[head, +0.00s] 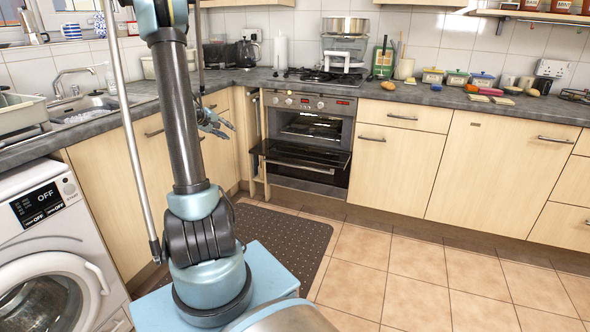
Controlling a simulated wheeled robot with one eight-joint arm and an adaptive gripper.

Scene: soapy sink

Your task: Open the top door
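The built-in oven (308,140) stands under the hob at the back, with a steel control panel and red displays along its top. Its top door (300,153) appears swung down, jutting out as a dark panel, and the cavity with a rack (315,126) shows above it. A lower dark front with a bar handle (303,168) is below; it looks shut. My gripper (225,128) is left of the oven, in front of the corner cabinets. Its fingers look spread and empty, apart from the door in the picture. My arm hides part of the left cabinets.
A washing machine (50,240) stands at the left under the sink counter. A dark mat (275,240) lies on the tiled floor before the oven. Cabinets (398,165) line the right side. The tiled floor (430,270) at the right is clear.

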